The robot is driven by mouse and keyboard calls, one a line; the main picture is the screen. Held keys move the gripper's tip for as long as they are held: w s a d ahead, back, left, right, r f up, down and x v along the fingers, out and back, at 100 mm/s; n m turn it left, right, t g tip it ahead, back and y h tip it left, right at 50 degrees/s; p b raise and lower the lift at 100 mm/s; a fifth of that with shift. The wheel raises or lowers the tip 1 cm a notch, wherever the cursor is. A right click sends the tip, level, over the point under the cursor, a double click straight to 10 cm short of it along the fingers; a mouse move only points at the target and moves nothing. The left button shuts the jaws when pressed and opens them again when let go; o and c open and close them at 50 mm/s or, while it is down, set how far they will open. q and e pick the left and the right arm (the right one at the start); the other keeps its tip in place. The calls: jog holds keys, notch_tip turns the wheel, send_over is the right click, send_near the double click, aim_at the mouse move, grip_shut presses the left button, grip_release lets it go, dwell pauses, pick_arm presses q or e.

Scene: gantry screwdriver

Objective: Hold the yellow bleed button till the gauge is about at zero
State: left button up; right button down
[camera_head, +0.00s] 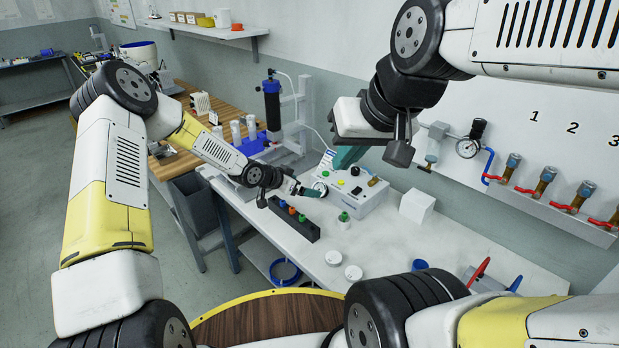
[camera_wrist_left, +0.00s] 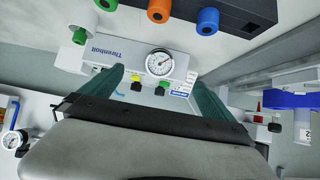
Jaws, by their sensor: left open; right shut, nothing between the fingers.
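The white box (camera_head: 362,206) with the gauge and buttons stands on the bench; its face also shows in the left wrist view (camera_wrist_left: 100,50). The yellow button (camera_wrist_left: 136,84) is beside a green button (camera_wrist_left: 163,88); the yellow one is small in the head view (camera_head: 341,184). The round gauge (camera_wrist_left: 159,62) has a dark needle, but I cannot read its value. My left gripper (camera_head: 312,191) is open at the box's left side; in the wrist view its teal fingers (camera_wrist_left: 157,100) frame the buttons, with nothing held. My right gripper (camera_head: 343,158) is shut and empty above the box's back.
A dark block with coloured knobs (camera_head: 294,219) lies left of the box. White round lids (camera_head: 334,258) and a white cube (camera_head: 417,206) are nearby. Valves with red handles (camera_head: 543,182) line the wall at right.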

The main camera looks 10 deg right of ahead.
pick_arm(q)
jog(key=s+a+r+n+y, duration=0.25)
jog(key=s+a+r, duration=0.25)
jog(key=a+r, duration=0.3)
jog(key=s+a+r+n+y, duration=0.1)
jog(key=s+a+r+y, duration=0.2)
jog(key=s+a+r, duration=0.3)
jog(key=s+a+r+n+y, duration=0.15)
jog(key=s+a+r, duration=0.25)
jog(key=a+r, duration=0.5)
jog(key=s+a+r+n, duration=0.1)
jog(key=s+r, duration=0.3)
jog(key=s, duration=0.6)
jog(key=s+a+r+n, duration=0.2)
jog(key=s+r+n, duration=0.2)
jog(key=s, duration=0.6)
jog(key=shift+s+r+n, duration=0.2)
jog(key=shift+r+n, duration=0.1)
jog(key=shift+r, duration=0.1)
